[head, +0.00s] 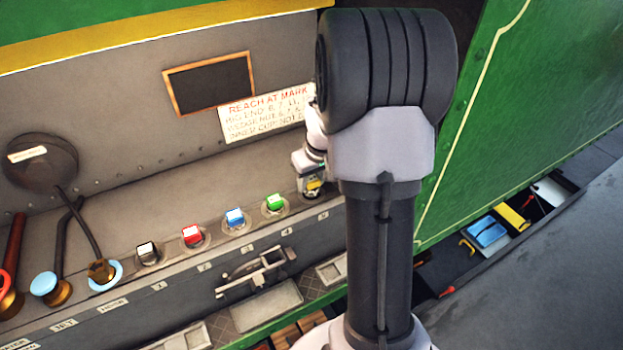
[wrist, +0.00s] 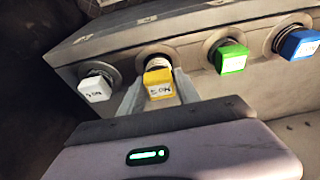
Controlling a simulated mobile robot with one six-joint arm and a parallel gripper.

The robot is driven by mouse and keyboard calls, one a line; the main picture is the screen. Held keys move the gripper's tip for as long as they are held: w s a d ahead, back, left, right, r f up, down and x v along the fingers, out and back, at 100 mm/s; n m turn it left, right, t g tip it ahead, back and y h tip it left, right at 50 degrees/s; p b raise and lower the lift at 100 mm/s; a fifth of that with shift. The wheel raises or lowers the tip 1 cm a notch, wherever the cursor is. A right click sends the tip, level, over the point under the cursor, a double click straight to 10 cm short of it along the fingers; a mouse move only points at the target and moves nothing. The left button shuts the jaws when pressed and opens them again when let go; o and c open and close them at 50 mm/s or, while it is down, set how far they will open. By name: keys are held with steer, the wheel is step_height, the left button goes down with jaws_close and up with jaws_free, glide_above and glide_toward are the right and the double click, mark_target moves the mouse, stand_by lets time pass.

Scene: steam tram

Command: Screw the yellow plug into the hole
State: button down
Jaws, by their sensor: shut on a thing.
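The yellow plug (wrist: 158,84) has a square, labelled head. My gripper (wrist: 155,92) is shut on that head, with one pale finger on each side. In the wrist view the plug lines up with a round collar (wrist: 156,52) in the panel, and pale thread shows between head and collar. I cannot tell how deep the thread sits in the hole, which is hidden behind the plug. In the head view the yellow plug (head: 314,185) shows small under my gripper (head: 312,182), at the right end of the visible plug row, partly covered by my arm.
Green (wrist: 231,58), blue (wrist: 299,43) and white (wrist: 95,88) plugs sit in neighbouring collars. A red plug (head: 192,234) and levers (head: 85,225) stand farther left. A sign (head: 264,114) hangs behind. A tool tray (head: 500,228) lies at the right.

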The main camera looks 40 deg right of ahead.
steer(key=shift+f, duration=0.15)
steer(key=m+h, duration=0.1)
steer(key=m, duration=0.3)
steer(key=shift+g, duration=0.3)
steer(key=shift+f+m+h+b, duration=0.15)
steer(key=shift+m+h+b, duration=0.15)
steer(key=shift+m+b, duration=0.8)
steer(key=shift+m+g+b, duration=0.4)
steer(key=shift+m+b, duration=0.1)
steer(key=shift+m, duration=0.4)
steer(key=shift+r, duration=0.2)
steer(key=shift+f, duration=0.1)
